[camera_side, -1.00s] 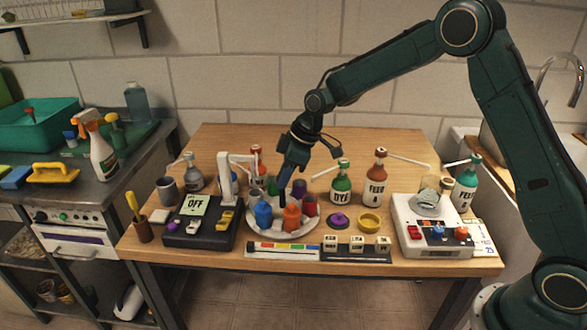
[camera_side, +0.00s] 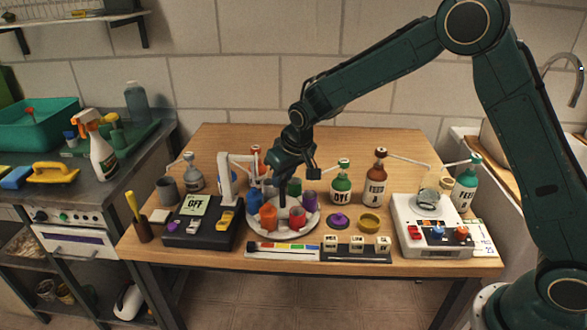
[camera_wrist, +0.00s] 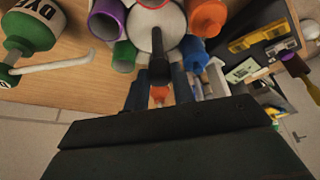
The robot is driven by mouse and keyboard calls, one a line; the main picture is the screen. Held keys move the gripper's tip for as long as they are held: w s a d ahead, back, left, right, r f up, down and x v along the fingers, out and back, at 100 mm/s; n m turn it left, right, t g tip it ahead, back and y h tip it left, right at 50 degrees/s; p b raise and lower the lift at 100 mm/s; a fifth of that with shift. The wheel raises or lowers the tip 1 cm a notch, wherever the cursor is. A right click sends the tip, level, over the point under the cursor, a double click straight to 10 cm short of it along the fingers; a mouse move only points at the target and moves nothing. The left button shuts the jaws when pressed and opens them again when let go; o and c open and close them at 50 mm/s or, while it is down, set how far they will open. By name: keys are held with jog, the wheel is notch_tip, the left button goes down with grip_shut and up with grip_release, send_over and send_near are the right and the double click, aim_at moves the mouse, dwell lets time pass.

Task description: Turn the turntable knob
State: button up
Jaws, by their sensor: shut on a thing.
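The turntable (camera_side: 284,233) is a round white disc at the front middle of the table. It carries blue, orange (camera_side: 268,217), red (camera_side: 297,217), purple (camera_side: 310,202) and green (camera_side: 294,187) cups in a ring. My gripper (camera_side: 282,204) points down at its centre. In the wrist view the dark turntable knob (camera_wrist: 158,62) stands at the disc's centre, between my gripper's fingers (camera_wrist: 158,88). The fingers are shut on it. In the side view my gripper hides the knob. The orange cup is at the front left of the disc, the red one at the front right.
A DYE bottle (camera_side: 342,188) and a FEED bottle (camera_side: 376,180) stand right. A colour strip (camera_side: 283,247) lies in front.

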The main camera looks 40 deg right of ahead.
jog(key=shift+w+m+h, duration=0.1)
jog(key=shift+m+h, duration=0.2)
jog(key=shift+m, duration=0.3)
jog(key=o, duration=1)
jog(key=shift+r, duration=0.1)
jog(key=d+v, duration=0.1)
jog(key=v, duration=1.2)
jog(key=shift+a+r, duration=0.35)
jog(key=shift+a, duration=0.15)
